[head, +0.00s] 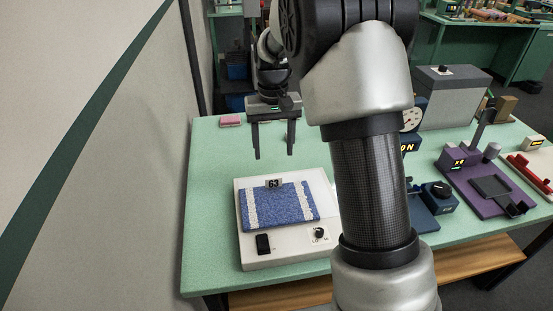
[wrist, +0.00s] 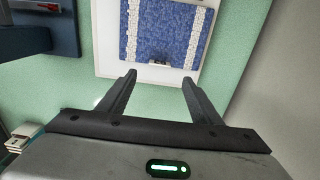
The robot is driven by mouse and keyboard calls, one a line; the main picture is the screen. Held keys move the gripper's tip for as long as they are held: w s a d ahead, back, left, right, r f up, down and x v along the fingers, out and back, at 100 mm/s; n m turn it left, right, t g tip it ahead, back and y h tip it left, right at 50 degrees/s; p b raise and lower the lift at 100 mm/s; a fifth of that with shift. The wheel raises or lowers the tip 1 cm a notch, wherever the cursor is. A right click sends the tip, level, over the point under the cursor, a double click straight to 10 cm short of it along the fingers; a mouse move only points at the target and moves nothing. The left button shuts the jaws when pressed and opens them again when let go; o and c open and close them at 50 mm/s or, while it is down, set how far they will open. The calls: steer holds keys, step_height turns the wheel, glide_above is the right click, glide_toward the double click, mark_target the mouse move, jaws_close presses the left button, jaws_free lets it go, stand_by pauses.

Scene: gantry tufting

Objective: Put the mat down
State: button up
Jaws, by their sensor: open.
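The mat (head: 279,209) is blue with two white speckled stripes. It lies flat on a white device (head: 248,255) with a dark switch and a knob at its front, near the left of the green table. A small tag reading 63 stands at the mat's back edge. My gripper (head: 272,157) is above the table, behind the mat and apart from it. Its two fingers point down, spread and empty. In the wrist view the mat (wrist: 166,33) shows at the top, beyond the open fingertips (wrist: 159,78), with nothing between them.
A pink block (head: 230,121) lies at the table's back left. A grey box (head: 447,97), a purple device (head: 487,187) and a red-handled tool (head: 530,172) stand to the right. My arm hides the table's middle. A wall borders the left side. Green table (head: 208,190) left of the device is clear.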

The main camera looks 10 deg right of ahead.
steer(key=s+d+r+t, duration=0.2)
steer(key=s+r+t, duration=0.1)
steer(key=s+r, duration=0.95)
steer(key=s+d+r+t, duration=0.1)
steer(key=s+t, duration=0.1)
steer(key=s, duration=1.3)
steer(key=shift+t, duration=0.3)
